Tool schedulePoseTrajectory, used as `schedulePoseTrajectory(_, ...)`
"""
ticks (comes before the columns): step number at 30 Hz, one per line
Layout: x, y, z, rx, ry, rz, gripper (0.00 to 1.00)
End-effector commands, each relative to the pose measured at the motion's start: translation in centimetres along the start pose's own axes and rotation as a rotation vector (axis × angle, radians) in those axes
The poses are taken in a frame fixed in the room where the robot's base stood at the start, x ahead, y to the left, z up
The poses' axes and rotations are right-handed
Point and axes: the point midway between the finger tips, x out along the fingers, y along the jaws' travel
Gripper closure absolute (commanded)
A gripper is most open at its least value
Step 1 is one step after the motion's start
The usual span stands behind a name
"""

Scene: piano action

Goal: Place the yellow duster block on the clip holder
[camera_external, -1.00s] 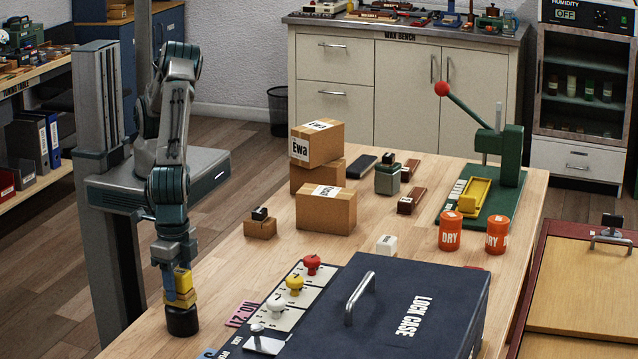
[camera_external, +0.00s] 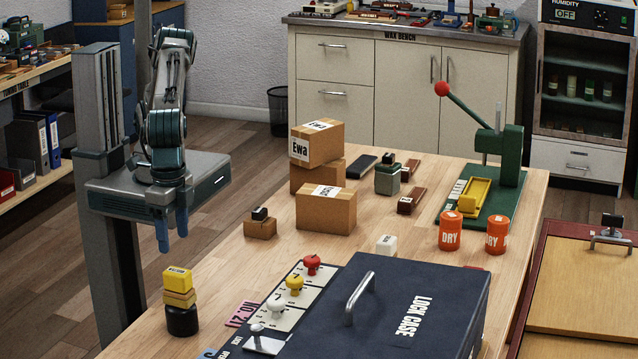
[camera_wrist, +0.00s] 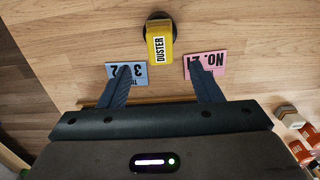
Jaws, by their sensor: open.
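The yellow duster block (camera_external: 177,279), labelled DUSTER in the wrist view (camera_wrist: 160,50), sits on a tan, wood-coloured piece (camera_external: 180,299). Under that is a short black round base (camera_external: 182,321) at the table's left edge. No label reads clip holder; I cannot tell for sure whether this black base is it. My gripper (camera_external: 172,232) is open and empty, above the stack and apart from it. In the wrist view its blue fingers (camera_wrist: 158,72) are spread, with the duster block between and beyond their tips.
The navy lock case (camera_external: 400,310) fills the table's near middle, beside a panel with red, yellow and white knobs. Cardboard boxes (camera_external: 326,211) and a small brown block (camera_external: 260,228) stand farther back.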

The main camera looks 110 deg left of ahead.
Motion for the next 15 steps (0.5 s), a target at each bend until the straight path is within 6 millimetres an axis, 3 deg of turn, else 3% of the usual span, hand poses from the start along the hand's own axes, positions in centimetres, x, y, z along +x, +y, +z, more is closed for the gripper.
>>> schedulePoseTrajectory(11,-1.6,-0.4,-0.2,0.001,0.003,0.0,0.42)
schedulePoseTrajectory(15,-3.5,-3.6,-1.7,0.009,0.025,0.003,0.42)
